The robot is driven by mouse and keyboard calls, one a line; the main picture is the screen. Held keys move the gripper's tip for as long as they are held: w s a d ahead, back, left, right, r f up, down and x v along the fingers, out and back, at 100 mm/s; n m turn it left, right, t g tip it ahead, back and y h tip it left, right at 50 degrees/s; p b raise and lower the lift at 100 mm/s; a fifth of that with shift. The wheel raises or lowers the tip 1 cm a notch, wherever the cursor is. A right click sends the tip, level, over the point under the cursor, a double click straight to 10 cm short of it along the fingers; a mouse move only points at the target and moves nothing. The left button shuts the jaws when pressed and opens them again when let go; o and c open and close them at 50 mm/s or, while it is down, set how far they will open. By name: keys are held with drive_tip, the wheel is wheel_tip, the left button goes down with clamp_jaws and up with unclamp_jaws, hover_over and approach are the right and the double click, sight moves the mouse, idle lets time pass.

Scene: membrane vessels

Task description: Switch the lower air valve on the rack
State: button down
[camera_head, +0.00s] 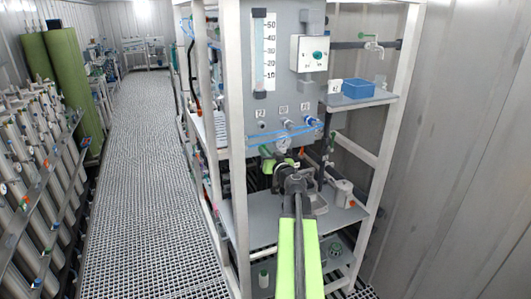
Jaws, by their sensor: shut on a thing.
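The rack (233,120) stands at the centre right, with a grey panel (275,100) on its upper front. My arm reaches up from the bottom edge, and my gripper (286,168) is just below the panel, in front of the dark pipework. The jaws are shut on what looks like the lower air valve, mostly hidden behind them. A green part (267,160) shows just left of the jaws; I cannot tell if it belongs to this valve. A small blue-handled valve (312,122) sits higher, at the panel's lower right.
A flow gauge (263,52) and a white switch box (309,53) are on the panel. A blue box (358,89) stands on the right shelf. Rack posts flank my arm. The grated walkway (140,180) to the left is clear; tilted grey vessels line its far side.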

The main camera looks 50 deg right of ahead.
drive_tip(key=shift+d, duration=0.1)
drive_tip(key=shift+m, duration=0.4)
drive_tip(key=shift+s+f+m, duration=0.1)
drive_tip(key=shift+f+m, duration=0.05)
drive_tip(key=shift+m, duration=3.6)
drive_tip(key=shift+s+f+m, duration=0.1)
drive_tip(key=shift+m, duration=3.65)
